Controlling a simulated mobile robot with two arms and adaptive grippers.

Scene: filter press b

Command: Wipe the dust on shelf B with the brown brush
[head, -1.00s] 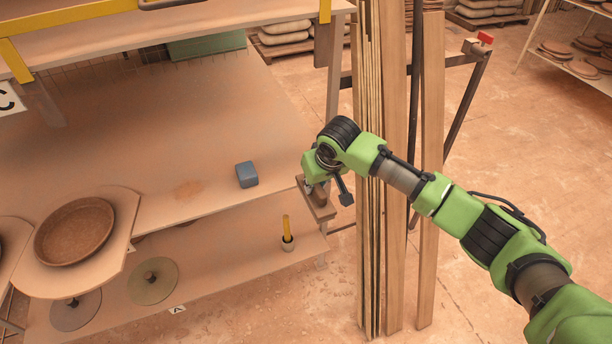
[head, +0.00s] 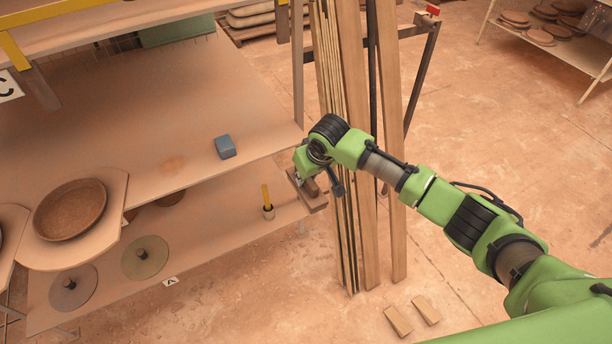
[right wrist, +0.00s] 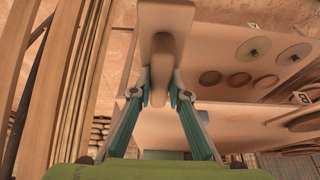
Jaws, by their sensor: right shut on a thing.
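The brown brush (head: 311,199) is in my right gripper (head: 312,181), just off the right front corner of the middle shelf. In the right wrist view, the fingers of my right gripper (right wrist: 160,88) are shut on the handle of the brush (right wrist: 165,22), with its wide wooden block beyond them. A faint brown dust patch (head: 173,165) lies on the middle shelf (head: 120,120), near its front edge. The brush is apart from the dust. This shelf lies between those marked A and C; the B sign is not readable in the head view. My left gripper is not in view.
A blue-grey block (head: 225,147) sits right of the dust. Round brown dish (head: 70,210) stands on a board at left. A yellow-handled tool in a cup (head: 268,212) and discs stand on the lower shelf. Tall planks (head: 350,240) stand close to my right arm.

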